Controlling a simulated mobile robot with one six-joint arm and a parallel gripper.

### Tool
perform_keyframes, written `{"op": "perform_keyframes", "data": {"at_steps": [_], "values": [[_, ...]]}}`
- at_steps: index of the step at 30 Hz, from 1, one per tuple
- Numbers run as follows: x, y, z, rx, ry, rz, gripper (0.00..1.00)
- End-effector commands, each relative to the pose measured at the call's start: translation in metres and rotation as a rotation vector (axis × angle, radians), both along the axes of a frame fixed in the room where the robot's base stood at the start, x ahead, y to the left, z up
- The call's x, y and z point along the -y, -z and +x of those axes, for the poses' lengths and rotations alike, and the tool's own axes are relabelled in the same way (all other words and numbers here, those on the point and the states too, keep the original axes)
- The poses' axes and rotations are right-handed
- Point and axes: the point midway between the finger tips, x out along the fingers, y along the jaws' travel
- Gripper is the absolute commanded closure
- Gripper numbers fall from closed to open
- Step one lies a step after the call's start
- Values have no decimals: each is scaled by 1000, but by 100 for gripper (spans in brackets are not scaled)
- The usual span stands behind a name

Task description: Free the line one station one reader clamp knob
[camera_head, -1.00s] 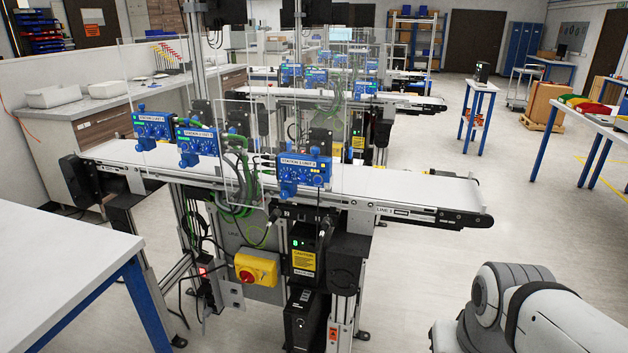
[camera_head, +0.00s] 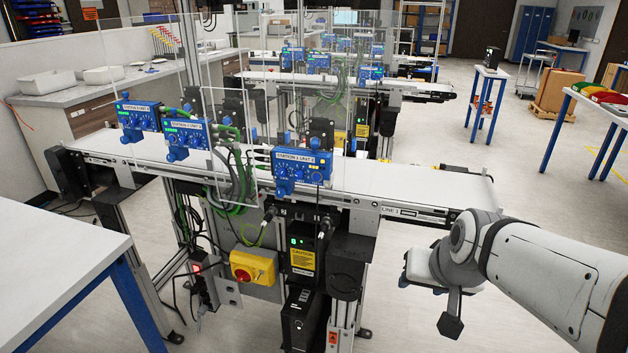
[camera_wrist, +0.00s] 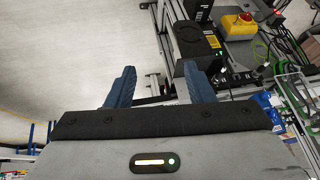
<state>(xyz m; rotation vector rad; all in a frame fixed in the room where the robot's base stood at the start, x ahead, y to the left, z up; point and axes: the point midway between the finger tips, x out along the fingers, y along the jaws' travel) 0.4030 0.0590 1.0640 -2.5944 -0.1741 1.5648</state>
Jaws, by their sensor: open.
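Three blue reader units stand along the near conveyor, which carries a "LINE 1" label: a left unit (camera_head: 138,115), a middle unit (camera_head: 186,134) and a right unit (camera_head: 302,166). Their small station labels are hard to read for certain. Blue knobs show on them, such as the left unit's lower knob (camera_head: 131,137), the middle unit's lower knob (camera_head: 177,154) and the right unit's lower knob (camera_head: 284,187). I cannot tell which is the clamp knob. My gripper (camera_head: 422,287) is open and empty, right of and below the belt's right end, apart from every unit. Its fingers (camera_wrist: 159,82) show in the wrist view.
Clear guard panels (camera_head: 235,95) stand around the units. Green cables (camera_head: 238,180) hang behind them. A yellow box with a red knob (camera_head: 252,268) sits below the belt (camera_head: 400,180). A white table (camera_head: 50,250) is at near left.

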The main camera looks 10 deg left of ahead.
Motion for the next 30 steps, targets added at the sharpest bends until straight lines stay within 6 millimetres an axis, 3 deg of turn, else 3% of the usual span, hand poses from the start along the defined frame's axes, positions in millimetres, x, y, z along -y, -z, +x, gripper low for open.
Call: {"op": "perform_keyframes", "data": {"at_steps": [1, 3, 6, 9, 12, 16, 21, 26, 30], "values": [[-31, 1, 35, 73, -11, 56, 52], [-73, -7, 81, 190, 1, 145, 52], [-133, -16, 137, 347, 45, 265, 52], [-190, -21, 181, 491, 110, 373, 52], [-243, -17, 211, 621, 206, 463, 52], [-299, 0, 227, 767, 349, 535, 52], [-345, 29, 219, 909, 506, 562, 52], [-362, 44, 207, 981, 587, 559, 52], [-363, 47, 211, 1000, 611, 556, 52]]}}
